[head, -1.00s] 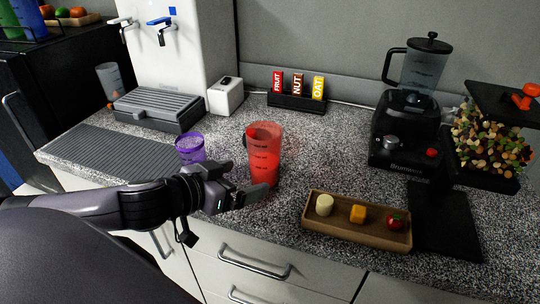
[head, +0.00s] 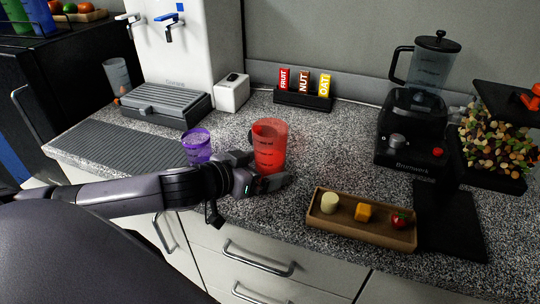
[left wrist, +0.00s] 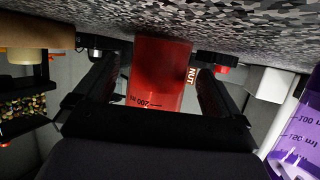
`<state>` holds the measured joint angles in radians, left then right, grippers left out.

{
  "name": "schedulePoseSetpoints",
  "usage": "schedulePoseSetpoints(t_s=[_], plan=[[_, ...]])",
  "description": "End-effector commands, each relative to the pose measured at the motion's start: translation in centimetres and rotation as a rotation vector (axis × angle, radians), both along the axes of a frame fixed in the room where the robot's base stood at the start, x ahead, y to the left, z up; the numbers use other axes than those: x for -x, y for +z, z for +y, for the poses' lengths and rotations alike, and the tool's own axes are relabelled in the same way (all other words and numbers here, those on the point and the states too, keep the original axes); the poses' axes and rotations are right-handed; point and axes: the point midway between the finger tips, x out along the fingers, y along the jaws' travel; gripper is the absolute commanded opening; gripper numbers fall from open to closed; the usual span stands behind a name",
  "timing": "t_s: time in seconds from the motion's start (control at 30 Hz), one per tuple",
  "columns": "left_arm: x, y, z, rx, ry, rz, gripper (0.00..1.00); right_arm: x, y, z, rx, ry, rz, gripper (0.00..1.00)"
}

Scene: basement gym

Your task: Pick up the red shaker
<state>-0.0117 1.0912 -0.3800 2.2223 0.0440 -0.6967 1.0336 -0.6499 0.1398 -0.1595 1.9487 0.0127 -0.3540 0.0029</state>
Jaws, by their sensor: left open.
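The red shaker (head: 269,143) is a translucent red cup standing upright on the speckled counter in the head view. My left gripper (head: 266,168) is low at the shaker, with one finger in front of it and the other reaching its left side. In the left wrist view, the red shaker (left wrist: 161,75) stands between the two open fingers (left wrist: 158,85), with visible gaps around it. The view there appears upside down. Whether a finger touches the shaker cannot be told. My right gripper is not in view.
A purple cup (head: 197,147) stands just left of the shaker, behind my left arm. A wooden tray (head: 350,232) with small foods lies to the right. A bar rack (head: 302,101) is at the back, and a blender (head: 412,130) stands at the right.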

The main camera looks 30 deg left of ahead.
Motion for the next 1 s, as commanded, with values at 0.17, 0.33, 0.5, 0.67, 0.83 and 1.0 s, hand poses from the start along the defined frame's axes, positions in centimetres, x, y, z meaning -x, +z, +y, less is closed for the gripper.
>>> schedulePoseSetpoints(t_s=[0.17, 0.33, 0.5, 0.67, 0.83, 1.0], plan=[[-0.64, -0.24, -0.16, 0.0, -0.001, 0.0, 0.98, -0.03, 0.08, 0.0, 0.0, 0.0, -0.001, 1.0], [-0.67, -0.3, -0.19, 0.0, -0.002, 0.0, 0.98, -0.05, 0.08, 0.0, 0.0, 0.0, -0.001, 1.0], [-0.65, -0.29, -0.18, 0.0, -0.002, 0.0, 0.65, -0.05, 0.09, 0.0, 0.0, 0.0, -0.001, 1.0], [-0.68, -0.18, -0.19, -0.001, -0.003, -0.002, 0.28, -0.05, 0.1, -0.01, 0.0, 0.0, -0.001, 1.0], [-0.67, -0.18, -0.19, -0.001, -0.003, -0.002, 0.22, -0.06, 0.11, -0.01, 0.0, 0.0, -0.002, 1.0], [-0.71, 0.39, -0.17, -0.001, -0.002, -0.004, 0.22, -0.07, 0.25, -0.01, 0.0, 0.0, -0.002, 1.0]])
